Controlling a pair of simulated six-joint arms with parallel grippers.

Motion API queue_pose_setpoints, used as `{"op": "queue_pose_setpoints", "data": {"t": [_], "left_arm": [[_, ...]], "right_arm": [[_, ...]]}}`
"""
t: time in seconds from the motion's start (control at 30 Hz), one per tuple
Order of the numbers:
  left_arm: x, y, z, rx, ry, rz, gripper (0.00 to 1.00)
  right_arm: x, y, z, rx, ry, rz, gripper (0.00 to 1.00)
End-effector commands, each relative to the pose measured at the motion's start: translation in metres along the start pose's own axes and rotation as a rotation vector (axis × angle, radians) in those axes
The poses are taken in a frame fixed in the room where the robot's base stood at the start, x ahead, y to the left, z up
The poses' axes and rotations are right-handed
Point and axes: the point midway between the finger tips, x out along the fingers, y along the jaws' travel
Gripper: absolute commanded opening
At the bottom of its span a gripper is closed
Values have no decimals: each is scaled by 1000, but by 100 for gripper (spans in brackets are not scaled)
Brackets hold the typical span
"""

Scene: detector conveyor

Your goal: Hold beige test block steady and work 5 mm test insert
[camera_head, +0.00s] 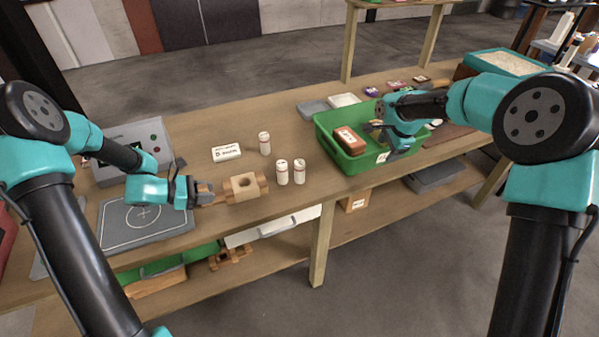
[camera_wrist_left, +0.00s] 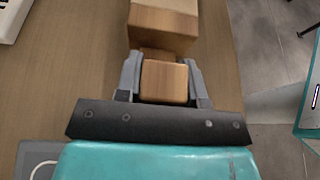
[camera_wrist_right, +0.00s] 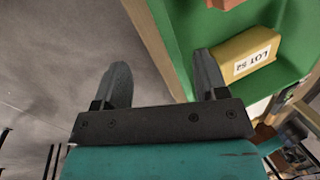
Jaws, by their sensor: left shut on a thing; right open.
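The beige test block (camera_head: 243,187) sits near the table's front edge, with a round hole in its top and brown wooden grips on its left and right. My left gripper (camera_head: 205,193) is shut on its left grip, which also shows between the fingers in the left wrist view (camera_wrist_left: 164,82). Several white cylinders with red bands stand nearby: two (camera_head: 282,172) (camera_head: 299,171) right of the block, one (camera_head: 264,143) behind. I cannot tell which is the 5 mm insert. My right gripper (camera_wrist_right: 162,78) is open and empty, over the green bin's edge.
The green bin (camera_head: 345,175) holds a red-brown box (camera_head: 349,140) and a yellow box labelled LOT 52 (camera_wrist_right: 246,55). A white labelled box (camera_head: 226,152) lies behind the block. A grey pad (camera_head: 125,232) and a grey device (camera_head: 112,150) stand left.

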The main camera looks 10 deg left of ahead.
Motion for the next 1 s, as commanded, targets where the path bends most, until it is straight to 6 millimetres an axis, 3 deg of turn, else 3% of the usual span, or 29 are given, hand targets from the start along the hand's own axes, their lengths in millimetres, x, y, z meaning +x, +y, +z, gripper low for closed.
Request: {"op": "queue_pose_setpoints", "data": {"t": [0.1,0.33,0.43,0.5,0.6,0.8,1.0], "left_arm": [[0,0,0,0,0,0,6],[0,0,0,0,0,0,6],[0,0,0,0,0,0,6],[0,0,0,0,0,0,6],[0,0,0,0,0,0,6],[0,0,0,0,0,0,6],[0,0,0,0,0,0,6]], "right_arm": [[-16,-33,48,12,7,-1,66],[-49,-78,140,58,26,0,66],[-50,-83,185,79,37,48,66],[-39,-77,216,95,51,120,66],[-27,-65,245,113,75,207,66],[-18,-53,272,128,102,286,66],[-18,-53,273,129,104,290,66]]}}
